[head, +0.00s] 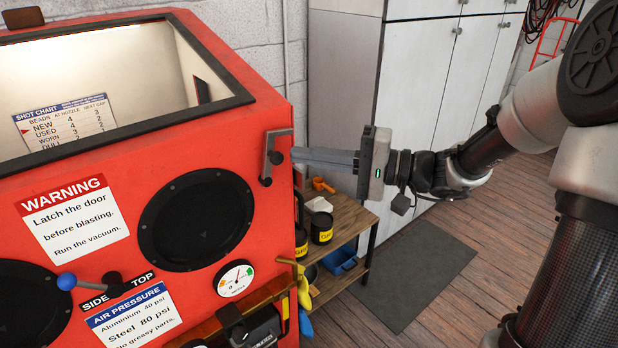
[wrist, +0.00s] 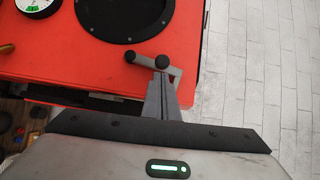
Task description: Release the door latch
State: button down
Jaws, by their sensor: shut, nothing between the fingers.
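The door latch (head: 268,158) is a grey bracket with a dark lever and knob, on the upper right corner of the red blast cabinet (head: 180,290). In the wrist view the latch (wrist: 146,61) shows as a dark bar with round black ends beside a grey bracket. My gripper (head: 297,156) is shut and empty, its fingers pointing left at the latch. In the wrist view the shut fingertips (wrist: 160,82) overlap the lower side of the latch's knob. I cannot tell whether they touch it. The door's edge is not clear.
A wooden shelf (head: 345,222) with black jars (head: 321,228) and a blue bin (head: 341,262) stands below my gripper. Grey lockers (head: 420,80) stand behind. A dark mat (head: 425,270) lies on the open wooden floor. A blue-knobbed lever (head: 67,281) is on the cabinet front.

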jog(key=w+v, duration=0.1)
jog(key=v, duration=1.1)
jog(key=shift+w+d+f, duration=0.2)
jog(key=shift+w+d, duration=0.2)
